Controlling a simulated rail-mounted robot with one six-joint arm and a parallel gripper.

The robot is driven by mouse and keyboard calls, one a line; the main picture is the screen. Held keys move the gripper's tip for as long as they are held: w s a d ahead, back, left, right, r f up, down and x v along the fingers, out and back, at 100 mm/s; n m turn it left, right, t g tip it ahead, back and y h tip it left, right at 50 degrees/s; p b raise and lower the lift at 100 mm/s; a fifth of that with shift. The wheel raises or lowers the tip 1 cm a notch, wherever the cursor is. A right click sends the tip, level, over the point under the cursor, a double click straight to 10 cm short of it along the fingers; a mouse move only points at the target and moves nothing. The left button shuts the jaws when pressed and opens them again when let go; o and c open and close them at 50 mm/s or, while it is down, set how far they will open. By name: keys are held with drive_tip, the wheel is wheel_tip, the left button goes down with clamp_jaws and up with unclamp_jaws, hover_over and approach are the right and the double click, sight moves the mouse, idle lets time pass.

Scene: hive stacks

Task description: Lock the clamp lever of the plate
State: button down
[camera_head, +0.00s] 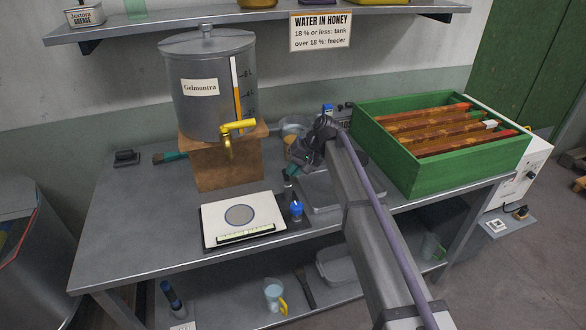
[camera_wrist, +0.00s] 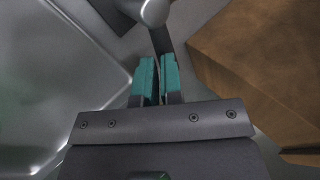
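My gripper (camera_head: 290,176) is low over the bench, between the wooden block and the grey metal tray, and the arm partly hides this spot. In the wrist view its two teal fingers (camera_wrist: 158,80) stand close together with a narrow gap. A dark bar (camera_wrist: 162,42) with a rounded grey end (camera_wrist: 154,12) lies just beyond the fingertips; it may be the clamp lever. I cannot tell whether it is between the fingers. A white plate (camera_head: 215,217) with a grey disc lies on a dark base at the front.
The wooden block (camera_head: 225,172) carries a steel honey tank (camera_head: 208,75) with a yellow tap. A small blue-capped bottle (camera_head: 296,209) stands right of the plate. The grey tray (camera_head: 326,192) lies under my arm. A green hive box (camera_head: 440,165) stands at right. The bench's left side is mostly clear.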

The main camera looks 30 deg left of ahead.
drive_tip(key=shift+s+d+f, duration=0.15)
drive_tip(key=shift+s+d, duration=0.05)
drive_tip(key=shift+s, duration=0.1)
drive_tip(key=shift+w+r+p, duration=0.1)
drive_tip(key=shift+r+p, duration=0.25)
drive_tip(key=shift+p, duration=0.05)
drive_tip(key=w+p+v, duration=0.1)
drive_tip(key=p+v, duration=1)
drive_tip(key=v, duration=0.2)
drive_tip(key=s+d+f+m+t+h, duration=0.1)
drive_tip(key=s+d, duration=0.6)
drive_tip(key=d, duration=0.8)
drive_tip(key=s+d+m+t+h, duration=0.1)
drive_tip(key=s+d+m+h, duration=0.2)
drive_tip(key=s+d, duration=0.5)
drive_tip(key=s+d+f+m+t+h, duration=0.1)
drive_tip(key=s+d, duration=0.6)
drive_tip(key=d, duration=1.7)
drive_tip(key=shift+s+d+f+m+h, duration=0.3)
drive_tip(key=shift+s+m+h, duration=0.1)
drive_tip(key=shift+m, duration=0.2)
